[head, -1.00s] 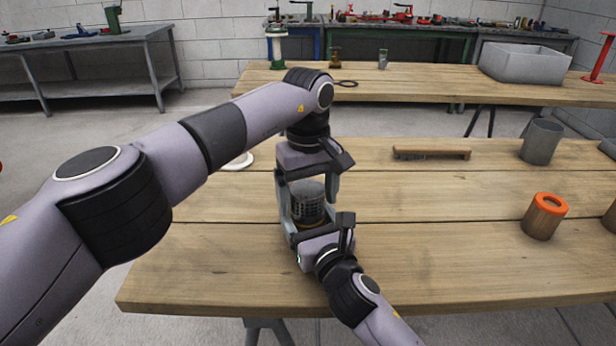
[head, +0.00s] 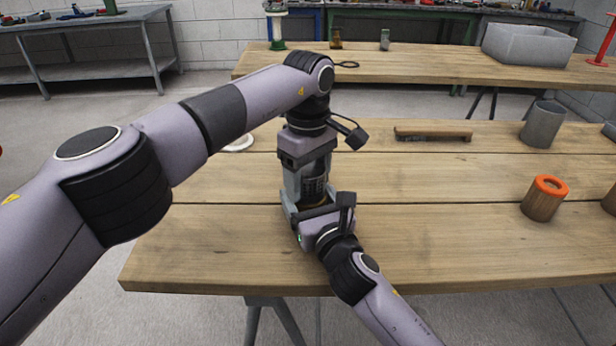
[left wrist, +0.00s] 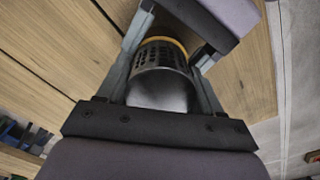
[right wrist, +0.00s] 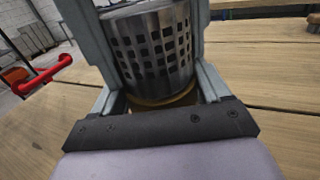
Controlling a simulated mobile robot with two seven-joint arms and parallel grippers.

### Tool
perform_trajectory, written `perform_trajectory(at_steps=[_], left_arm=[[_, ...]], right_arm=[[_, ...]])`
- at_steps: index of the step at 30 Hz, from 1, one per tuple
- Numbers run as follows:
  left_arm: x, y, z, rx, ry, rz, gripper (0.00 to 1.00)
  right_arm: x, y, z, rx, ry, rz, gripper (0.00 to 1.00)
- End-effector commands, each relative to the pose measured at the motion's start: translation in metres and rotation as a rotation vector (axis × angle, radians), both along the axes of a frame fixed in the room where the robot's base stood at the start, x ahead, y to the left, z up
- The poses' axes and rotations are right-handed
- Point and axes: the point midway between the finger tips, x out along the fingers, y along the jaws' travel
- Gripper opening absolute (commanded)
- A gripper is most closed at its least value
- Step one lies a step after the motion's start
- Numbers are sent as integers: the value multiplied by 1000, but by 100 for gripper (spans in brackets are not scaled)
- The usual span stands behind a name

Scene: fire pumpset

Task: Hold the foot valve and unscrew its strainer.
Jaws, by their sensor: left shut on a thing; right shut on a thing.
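The foot valve stands upright on the near table, its dark perforated strainer (head: 316,187) on top. A brass-coloured part of the foot valve (right wrist: 168,99) shows just below the strainer in the right wrist view. My left gripper (head: 306,186) points down from above, its fingers shut on the strainer's sides; the strainer's domed end (left wrist: 160,92) fills the space between them in the left wrist view. My right gripper (head: 305,207) reaches in low from the front and is shut on the foot valve's lower body. The grippers hide most of that body and any thread.
On the near table (head: 450,240) are a wooden-backed brush-like bar (head: 433,132), a grey metal cup (head: 542,124), an orange-topped cylinder (head: 544,198) and a white round piece (head: 238,143). A second table with a grey bin (head: 528,44) stands behind.

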Motion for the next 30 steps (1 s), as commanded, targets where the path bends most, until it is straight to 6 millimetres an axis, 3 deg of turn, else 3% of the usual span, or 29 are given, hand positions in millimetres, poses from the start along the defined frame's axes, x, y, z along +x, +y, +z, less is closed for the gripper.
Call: perform_trajectory(at_steps=[30], left_arm=[[1,1,2,-5,-5,1634,29]], right_arm=[[-1,2,0,-2,-1,4,0]])
